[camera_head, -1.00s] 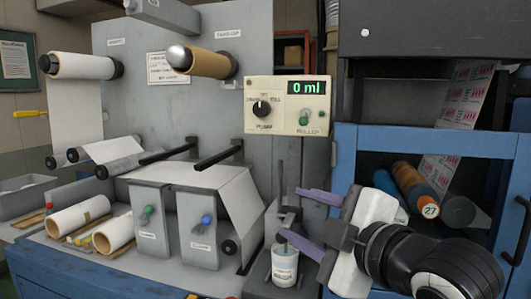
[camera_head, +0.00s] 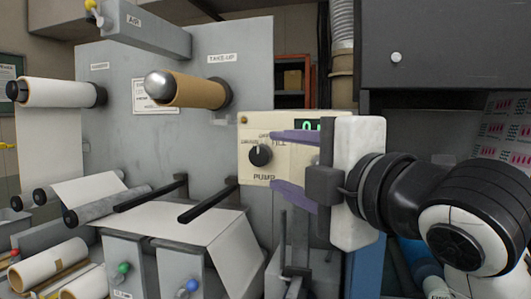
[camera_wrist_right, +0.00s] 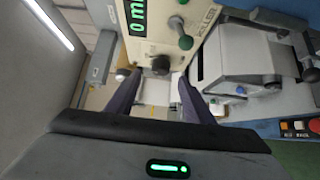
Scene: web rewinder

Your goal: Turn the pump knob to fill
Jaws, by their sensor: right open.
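The pump knob (camera_head: 260,155) is a round black dial on a cream control box (camera_head: 248,128). DRAIN and FILL labels sit above it and PUMP below; I cannot tell exactly where its pointer aims. My right gripper (camera_head: 274,160) is open, its two purple fingers reaching left, one above the other, just right of the knob. In the right wrist view the knob (camera_wrist_right: 160,65) shows ahead between the fingertips (camera_wrist_right: 160,80), apparently untouched. The display (camera_wrist_right: 137,17) reads 0 ml there. My left gripper is not in view.
A roller switch with a green knob (camera_wrist_right: 185,42) sits on the same box, near the display. Two black bars (camera_head: 208,203) stick out left of the box. A brown take-up core (camera_head: 190,90) is above left. A dark cabinet (camera_head: 440,50) stands at right.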

